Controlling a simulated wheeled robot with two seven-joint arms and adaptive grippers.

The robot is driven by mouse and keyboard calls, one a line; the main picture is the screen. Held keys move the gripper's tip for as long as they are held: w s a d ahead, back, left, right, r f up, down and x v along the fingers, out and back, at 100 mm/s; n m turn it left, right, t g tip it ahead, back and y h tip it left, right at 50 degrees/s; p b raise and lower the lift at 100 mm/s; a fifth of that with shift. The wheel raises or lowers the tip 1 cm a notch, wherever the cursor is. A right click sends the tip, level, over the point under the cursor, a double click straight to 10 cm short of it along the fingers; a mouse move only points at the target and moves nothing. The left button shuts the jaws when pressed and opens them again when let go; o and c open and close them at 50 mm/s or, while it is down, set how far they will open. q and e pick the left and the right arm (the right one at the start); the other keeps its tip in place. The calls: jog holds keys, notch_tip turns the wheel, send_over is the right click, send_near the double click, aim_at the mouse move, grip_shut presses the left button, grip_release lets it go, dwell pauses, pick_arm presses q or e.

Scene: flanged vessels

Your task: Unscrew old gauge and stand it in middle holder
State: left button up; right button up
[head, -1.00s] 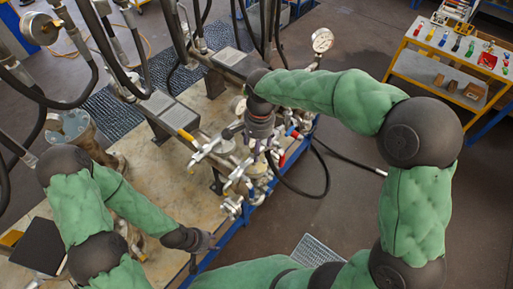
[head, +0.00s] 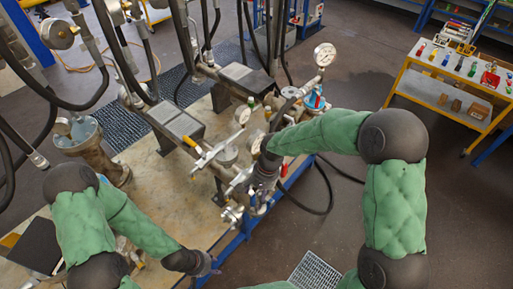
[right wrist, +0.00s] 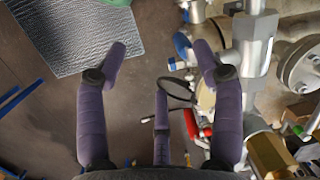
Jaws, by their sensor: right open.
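A round white-faced gauge (head: 325,53) stands upright on the pipework at the back right of the rig. Another gauge (head: 242,115) sits among the valves nearer the middle; I cannot tell which one is the old gauge. My right gripper (head: 263,192) is low over the front valves in the head view, partly hidden by its own arm. In the right wrist view its fingers (right wrist: 160,65) are spread and empty, beside a silver fitting (right wrist: 253,45) and a cream disc (right wrist: 205,97). My left gripper (head: 207,262) hangs at the lower left, its fingers unclear. I cannot make out the middle holder.
A yellow-framed cart (head: 447,90) with small coloured items stands at the right. Hoses hang over the rig. A red handle (right wrist: 207,131) and a blue handle (right wrist: 181,45) are close to the right fingers. A grey grating (right wrist: 68,32) lies on the open floor.

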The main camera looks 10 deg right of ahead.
jog(key=s+f+b, duration=0.2)
jog(key=f, duration=0.4)
jog(key=s+f+n+y+b, duration=0.1)
jog(key=s+f+b, duration=0.1)
jog(key=f, duration=0.5)
jog(key=shift+a+f+n, duration=0.15)
jog(key=shift+a+n, duration=0.15)
